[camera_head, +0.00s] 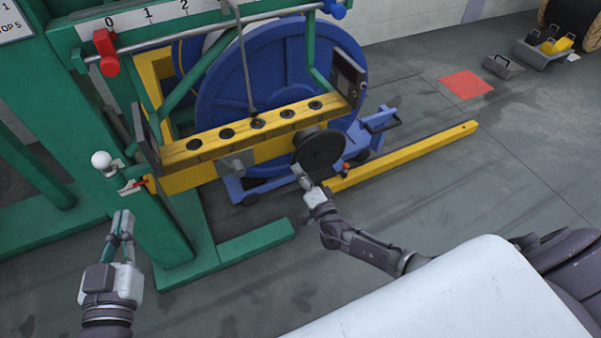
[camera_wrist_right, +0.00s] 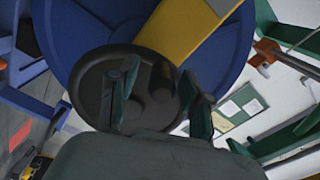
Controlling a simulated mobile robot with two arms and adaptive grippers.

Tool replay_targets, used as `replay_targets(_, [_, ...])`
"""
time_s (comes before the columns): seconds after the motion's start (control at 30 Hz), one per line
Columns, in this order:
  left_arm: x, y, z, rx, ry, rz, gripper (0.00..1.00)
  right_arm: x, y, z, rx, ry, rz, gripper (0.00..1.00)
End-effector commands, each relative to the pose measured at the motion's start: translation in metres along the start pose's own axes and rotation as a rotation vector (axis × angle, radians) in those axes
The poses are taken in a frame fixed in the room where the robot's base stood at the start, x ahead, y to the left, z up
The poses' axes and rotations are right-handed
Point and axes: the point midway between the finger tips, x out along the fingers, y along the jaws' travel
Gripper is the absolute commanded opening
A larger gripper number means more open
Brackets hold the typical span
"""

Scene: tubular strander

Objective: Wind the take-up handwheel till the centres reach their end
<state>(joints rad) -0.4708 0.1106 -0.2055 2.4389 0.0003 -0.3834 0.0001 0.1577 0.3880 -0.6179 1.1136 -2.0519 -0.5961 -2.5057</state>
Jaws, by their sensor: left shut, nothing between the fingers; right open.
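The take-up handwheel (camera_head: 320,151) is a dark disc on the front of the yellow beam (camera_head: 205,142). In the right wrist view the handwheel (camera_wrist_right: 90,75) fills the middle, and a dark stubby grip (camera_wrist_right: 164,80) stands out from it. My right gripper (camera_head: 303,176) is at the wheel's lower left edge. In its wrist view the open fingers (camera_wrist_right: 162,98) lie either side of the grip; I cannot tell whether they touch it. The blue reel (camera_head: 275,75) stands behind the beam. My left gripper (camera_head: 122,225) is shut and empty, left of the green post.
A green frame (camera_head: 175,225) stands at left, with a white-knobbed lever (camera_head: 101,160). A red slider (camera_head: 106,52) sits near 0 on the scale (camera_head: 150,14). A yellow floor rail (camera_head: 410,155) runs right.

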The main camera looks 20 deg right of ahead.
Motion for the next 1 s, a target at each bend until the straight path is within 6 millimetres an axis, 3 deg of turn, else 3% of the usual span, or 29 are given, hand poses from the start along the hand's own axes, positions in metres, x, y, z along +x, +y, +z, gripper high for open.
replay_targets(0.3, [0.000,0.000,-0.002,0.000,0.003,0.001,0.00,-0.067,0.001,0.000,-0.001,-0.001,0.003,0.49])
replay_targets(0.5, [0.000,0.000,-0.002,0.000,0.004,0.001,0.00,-0.098,0.001,-0.001,-0.002,0.000,0.002,0.49])
replay_targets(0.7, [0.000,0.000,-0.002,0.000,0.004,0.001,0.00,-0.110,0.000,-0.001,-0.002,0.001,0.001,0.49])
replay_targets(1.0, [0.000,0.001,-0.002,0.000,0.004,0.001,0.00,-0.110,0.000,-0.001,-0.002,0.001,0.001,0.49])
